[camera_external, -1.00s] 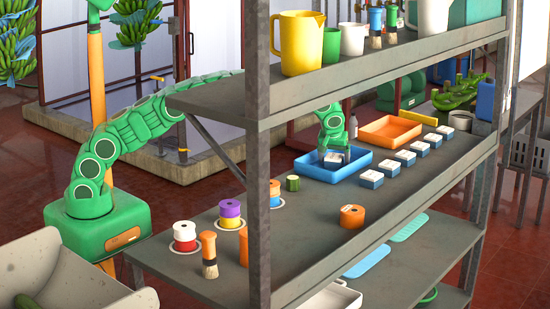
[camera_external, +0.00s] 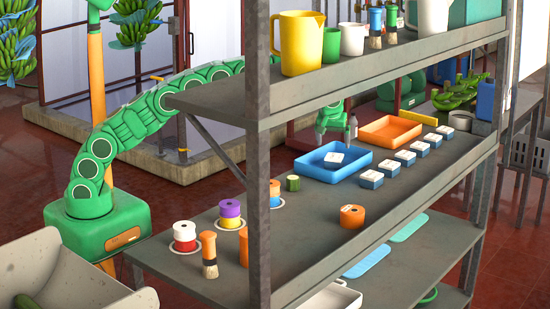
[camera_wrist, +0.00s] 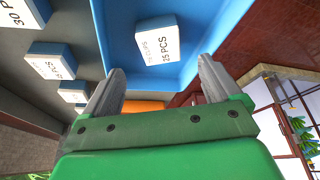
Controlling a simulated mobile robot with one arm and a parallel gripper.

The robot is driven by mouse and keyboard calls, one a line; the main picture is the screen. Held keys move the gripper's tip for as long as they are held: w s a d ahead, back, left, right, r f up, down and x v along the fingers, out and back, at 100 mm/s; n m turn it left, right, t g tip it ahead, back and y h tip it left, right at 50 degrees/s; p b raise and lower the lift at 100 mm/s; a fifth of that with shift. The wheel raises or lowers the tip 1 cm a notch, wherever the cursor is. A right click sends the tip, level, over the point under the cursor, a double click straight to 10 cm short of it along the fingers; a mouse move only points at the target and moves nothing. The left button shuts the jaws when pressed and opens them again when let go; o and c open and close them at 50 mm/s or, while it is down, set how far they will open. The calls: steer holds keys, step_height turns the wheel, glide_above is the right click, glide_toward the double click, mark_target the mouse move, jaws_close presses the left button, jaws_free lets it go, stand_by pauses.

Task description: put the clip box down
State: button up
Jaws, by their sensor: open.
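The clip box (camera_external: 334,158), white-topped with a blue base, lies in the blue tray (camera_external: 331,180) on the middle shelf. In the wrist view the clip box (camera_wrist: 157,42) shows a printed top reading "25 PCS", and the blue tray (camera_wrist: 113,30) surrounds it. My gripper (camera_external: 335,137) is just behind and above the tray in the external view, apart from the box. In the wrist view my gripper (camera_wrist: 160,70) has its two fingers spread with nothing between them; the box lies beyond the fingertips.
Several similar boxes (camera_external: 389,168) stand in a row right of the blue tray. The upper shelf (camera_external: 400,55) overhangs this one.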

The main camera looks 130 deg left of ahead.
steer(key=v, duration=0.4)
steer(key=shift+d+r, duration=0.1)
steer(key=shift+d, duration=0.05)
steer(key=w+d+r+m+t+h, duration=0.1)
steer(key=w+d+r+m, duration=0.2)
steer(key=d, duration=0.7)
steer(key=w+d+r+m, duration=0.3)
steer(key=d, duration=0.6)
steer(key=s+d+r+m+h, duration=0.1)
steer(key=s+d+r+m, duration=0.15)
steer(key=d, duration=0.85)
steer(key=s+d+r+m, duration=0.1)
steer(key=d+m, duration=0.2)
steer(key=d, duration=0.7)
steer(key=s+d+m+h, duration=0.1)
steer(key=s+d+m, duration=0.2)
steer(key=s+d, duration=0.5)
steer(key=s+d+m, duration=0.3)
steer(key=s+d, duration=0.2)
steer(key=d, duration=0.5)
steer(key=s+d+f+m, duration=0.2)
steer(key=s+d, duration=0.3)
steer(key=s, duration=0.4)
steer(key=s+d+f+m+g+h, duration=0.1)
steer(key=s+d+f+m, duration=0.2)
steer(key=s, duration=0.6)
steer(key=d, duration=0.2)
steer(key=shift+s+d+f, duration=0.2)
steer(key=shift+s+d, duration=0.15)
steer(key=shift+s, duration=0.05)
